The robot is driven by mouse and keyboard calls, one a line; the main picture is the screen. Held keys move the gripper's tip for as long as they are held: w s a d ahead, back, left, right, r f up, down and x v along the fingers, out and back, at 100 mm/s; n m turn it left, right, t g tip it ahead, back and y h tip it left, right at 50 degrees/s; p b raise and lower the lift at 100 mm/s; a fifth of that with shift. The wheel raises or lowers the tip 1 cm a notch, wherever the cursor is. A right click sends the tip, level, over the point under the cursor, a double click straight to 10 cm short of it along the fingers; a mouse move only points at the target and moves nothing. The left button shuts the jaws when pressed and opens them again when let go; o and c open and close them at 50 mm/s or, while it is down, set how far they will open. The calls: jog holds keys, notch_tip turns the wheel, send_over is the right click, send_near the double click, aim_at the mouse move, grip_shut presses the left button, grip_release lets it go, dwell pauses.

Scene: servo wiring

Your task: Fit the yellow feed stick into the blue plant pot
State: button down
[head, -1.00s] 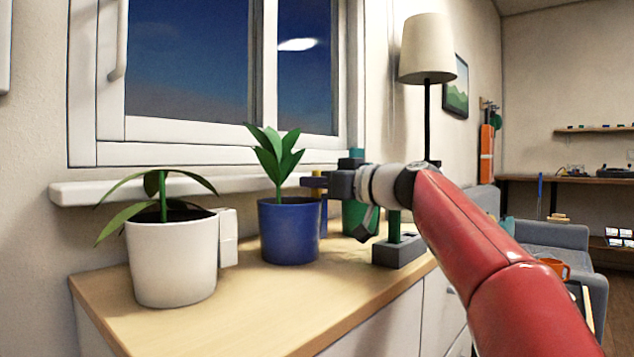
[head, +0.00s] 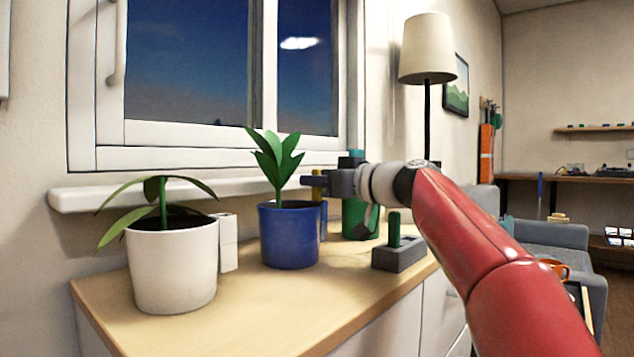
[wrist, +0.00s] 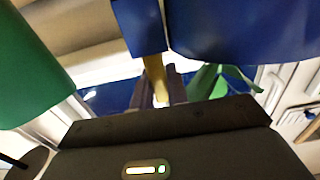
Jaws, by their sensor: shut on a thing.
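The blue plant pot (head: 290,240) stands on the sideboard with a leafy plant in it. A blue holder (head: 324,222) is at its right side; it also shows in the wrist view (wrist: 137,25), beside the pot wall (wrist: 240,30). My gripper (head: 314,181) is at the pot's right, just above rim height, shut on the yellow feed stick (head: 317,187). The stick (wrist: 153,68) is between the fingers in the wrist view, its far end meeting the holder's edge. I cannot tell whether that end is inside the holder or only in line with it.
A white pot (head: 172,265) with a white holder (head: 228,243) stands at the left. A green pot (head: 358,218) is behind my gripper. A grey block (head: 398,256) with a green stick (head: 394,228) stands at the right. The sideboard's front is clear.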

jog(key=shift+r+p, duration=0.9)
jog(key=shift+r, duration=0.5)
jog(key=shift+b, duration=0.45)
dwell(1.0)
jog(key=shift+s+f+b, duration=0.1)
jog(key=shift+f+b, duration=1)
jog(key=shift+b, duration=0.05)
jog(key=shift+f, duration=1.15)
jog(key=c, duration=1.3)
grip_release()
jog(key=shift+f, duration=0.1)
notch_tip(320, 180, up, 21)
jog(key=p, duration=1.3)
jog(key=shift+s+f, duration=0.1)
jog(key=shift+s, duration=0.05)
